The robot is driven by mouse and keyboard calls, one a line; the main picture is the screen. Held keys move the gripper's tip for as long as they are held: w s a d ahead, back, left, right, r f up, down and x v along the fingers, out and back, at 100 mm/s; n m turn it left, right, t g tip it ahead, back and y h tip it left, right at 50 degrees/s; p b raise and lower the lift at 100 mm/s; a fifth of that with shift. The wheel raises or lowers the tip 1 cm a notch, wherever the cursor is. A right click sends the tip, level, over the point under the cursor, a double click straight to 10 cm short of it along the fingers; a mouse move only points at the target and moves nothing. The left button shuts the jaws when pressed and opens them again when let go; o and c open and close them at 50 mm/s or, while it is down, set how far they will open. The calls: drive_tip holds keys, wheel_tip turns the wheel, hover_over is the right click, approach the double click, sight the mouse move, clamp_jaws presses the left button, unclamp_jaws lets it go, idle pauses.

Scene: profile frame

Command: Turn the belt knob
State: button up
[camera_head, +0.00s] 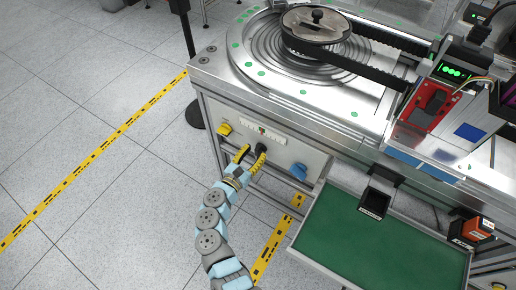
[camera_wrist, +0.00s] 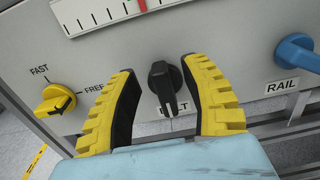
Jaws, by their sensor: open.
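The belt knob (camera_wrist: 163,82) is black and sits on the grey front panel (camera_wrist: 225,30). A narrow grip with a pale mark at its lower end points down over its label, of which only part shows. In the head view the knob (camera_head: 262,148) is small and dark at the fingertips. My gripper (camera_wrist: 160,75) is open, with a yellow and black finger on each side of the knob. The right finger is nearer to it; I cannot tell whether either touches. In the head view my gripper (camera_head: 253,156) is in front of the panel.
A yellow knob (camera_wrist: 56,101) marked FAST and FREE is to the left. A blue knob (camera_wrist: 296,50) marked RAIL is to the right. A scale with a red pointer (camera_wrist: 142,5) is above. A green-topped tray (camera_head: 370,240) juts out to the lower right.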

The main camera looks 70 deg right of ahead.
drive_tip(key=shift+s+d, duration=0.1)
drive_tip(key=shift+d, duration=1.15)
drive_tip(key=shift+a, duration=0.1)
clamp_jaws()
